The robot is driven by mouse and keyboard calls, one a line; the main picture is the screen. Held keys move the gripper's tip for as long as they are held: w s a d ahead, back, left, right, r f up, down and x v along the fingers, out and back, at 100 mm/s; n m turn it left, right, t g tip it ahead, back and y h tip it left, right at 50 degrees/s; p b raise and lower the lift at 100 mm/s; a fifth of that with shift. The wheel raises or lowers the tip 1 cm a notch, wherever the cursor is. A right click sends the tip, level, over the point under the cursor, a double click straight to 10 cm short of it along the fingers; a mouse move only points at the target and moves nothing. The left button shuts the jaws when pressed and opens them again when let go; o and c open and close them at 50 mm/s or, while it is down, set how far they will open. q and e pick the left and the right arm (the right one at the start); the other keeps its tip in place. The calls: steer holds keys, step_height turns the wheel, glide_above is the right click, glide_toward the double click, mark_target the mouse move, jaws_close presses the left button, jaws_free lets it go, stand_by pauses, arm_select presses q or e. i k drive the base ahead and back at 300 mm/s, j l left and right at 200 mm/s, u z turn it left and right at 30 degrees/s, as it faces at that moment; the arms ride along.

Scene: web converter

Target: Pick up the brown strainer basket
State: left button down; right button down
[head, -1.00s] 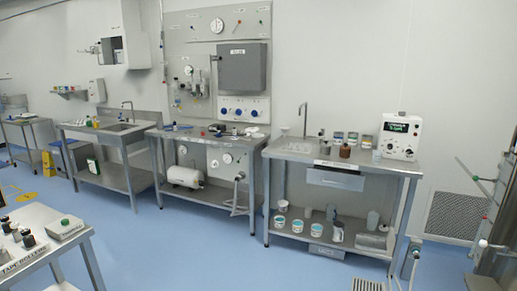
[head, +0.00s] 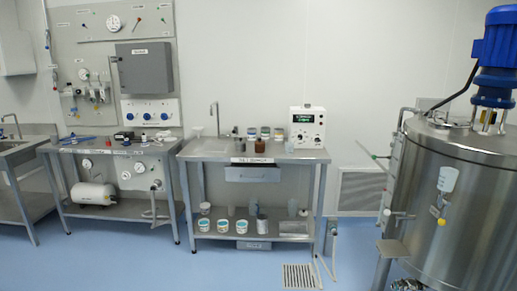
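A small brown, round, upright object (head: 260,146) stands near the front edge of the right steel bench (head: 215,151). It is the only clearly brown thing I see, but it is too small to tell whether it is the strainer basket or a jar. Neither of my grippers is in view.
A white instrument with a green display (head: 307,128) stands at the bench's right end. Small tubs (head: 265,133) stand behind the brown object. A big steel tank with a blue motor (head: 460,200) fills the right side. Blue floor in front is clear, with a drain grate (head: 298,276).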

mark_target(260, 144)
steer(key=i+z, duration=0.35)
steer(key=i, duration=2.3)
